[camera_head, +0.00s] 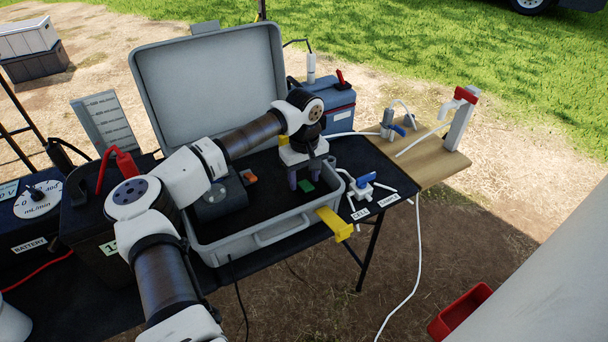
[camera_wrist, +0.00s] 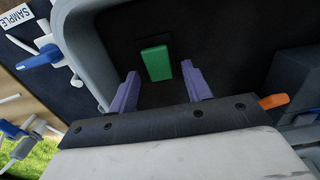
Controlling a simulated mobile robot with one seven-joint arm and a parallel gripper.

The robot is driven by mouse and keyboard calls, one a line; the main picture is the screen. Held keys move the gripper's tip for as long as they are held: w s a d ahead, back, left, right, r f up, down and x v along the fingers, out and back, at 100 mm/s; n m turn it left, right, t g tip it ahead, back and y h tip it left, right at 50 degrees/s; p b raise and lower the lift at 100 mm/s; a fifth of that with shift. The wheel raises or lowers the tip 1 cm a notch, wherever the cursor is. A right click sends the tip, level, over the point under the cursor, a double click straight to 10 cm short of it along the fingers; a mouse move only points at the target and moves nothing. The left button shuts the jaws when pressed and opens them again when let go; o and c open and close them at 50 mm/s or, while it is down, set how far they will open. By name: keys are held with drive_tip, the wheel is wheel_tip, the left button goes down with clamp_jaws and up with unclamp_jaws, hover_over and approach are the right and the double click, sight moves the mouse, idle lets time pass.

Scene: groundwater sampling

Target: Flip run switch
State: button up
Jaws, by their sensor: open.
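A small green rectangular piece (camera_wrist: 155,63), which looks like the run switch, sits on the black floor panel inside the open grey case (camera_head: 288,228). It also shows in the head view (camera_head: 306,186), near the case's right end. No label on it can be read. My gripper (camera_head: 304,181) reaches down into the case above it. In the wrist view the two purple fingers of my gripper (camera_wrist: 159,72) are spread apart, one to each side of the green piece in the picture. Nothing is between the fingers, and I cannot tell the remaining height above the panel.
A dark box with an orange knob (camera_head: 249,177) stands in the case, left of my gripper. The case wall (camera_wrist: 76,47) is close by. A yellow bracket (camera_head: 334,223) hangs on the front right corner. A blue-handled valve (camera_head: 364,181) lies on the table at right.

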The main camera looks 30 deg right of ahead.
drive_tip(key=shift+f, duration=0.15)
drive_tip(key=c, duration=1)
drive_tip(key=t+b, duration=0.1)
drive_tip(key=b, duration=0.3)
drive_tip(key=shift+s+f+t, duration=0.2)
drive_tip(key=shift+f+t, duration=0.05)
drive_tip(key=shift+t, duration=0.15)
drive_tip(key=t+b, duration=0.2)
drive_tip(key=b, duration=0.1)
drive_tip(key=shift+s+r, duration=0.1)
drive_tip(key=shift+s, duration=0.15)
drive_tip(key=shift+s+r+t+b, duration=0.1)
drive_tip(key=shift+r+t+b, duration=0.25)
drive_tip(key=shift+b, duration=0.35)
drive_tip(key=shift+o, duration=0.2)
drive_tip(key=o, duration=1)
drive_tip(key=shift+c, duration=0.2)
